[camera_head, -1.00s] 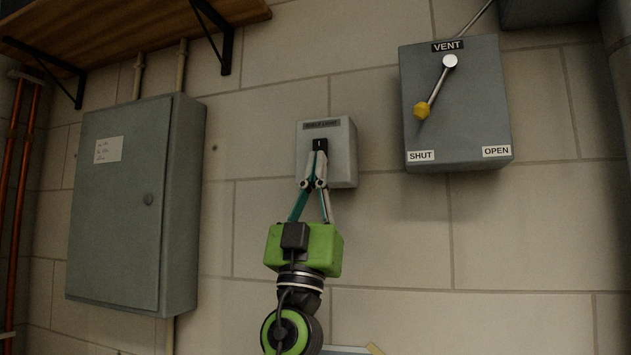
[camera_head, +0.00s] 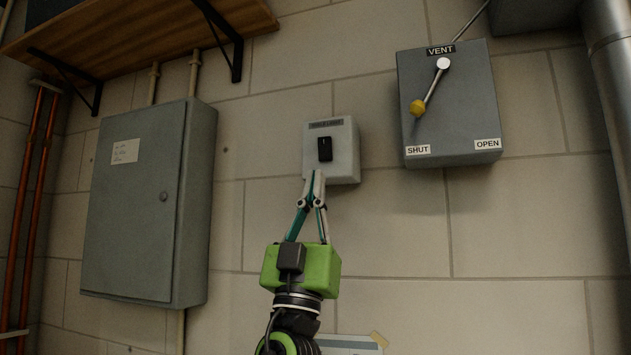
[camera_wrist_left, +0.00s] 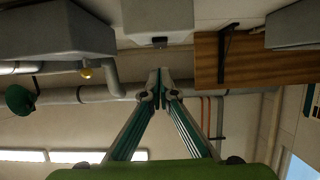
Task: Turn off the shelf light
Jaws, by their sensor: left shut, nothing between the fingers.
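The shelf light switch is a pale grey box (camera_head: 344,160) on the block wall, with a dark label along its top and a black rocker (camera_head: 325,149) on its face. My left gripper (camera_head: 317,174) is shut and empty. Its tips overlap the lower edge of the box in the head view, below the rocker; the rocker is fully visible. In the left wrist view the switch box (camera_wrist_left: 157,14) is at the top, beyond the shut fingertips (camera_wrist_left: 160,72), with a gap between them in the picture. My right gripper is not in view.
A grey vent box (camera_head: 455,115) with a yellow-knobbed lever (camera_head: 418,107) hangs to the right; the lever points toward SHUT. A grey cabinet (camera_head: 140,230) is at left, under a wooden shelf (camera_head: 130,35) on black brackets. The wall below the vent box is clear.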

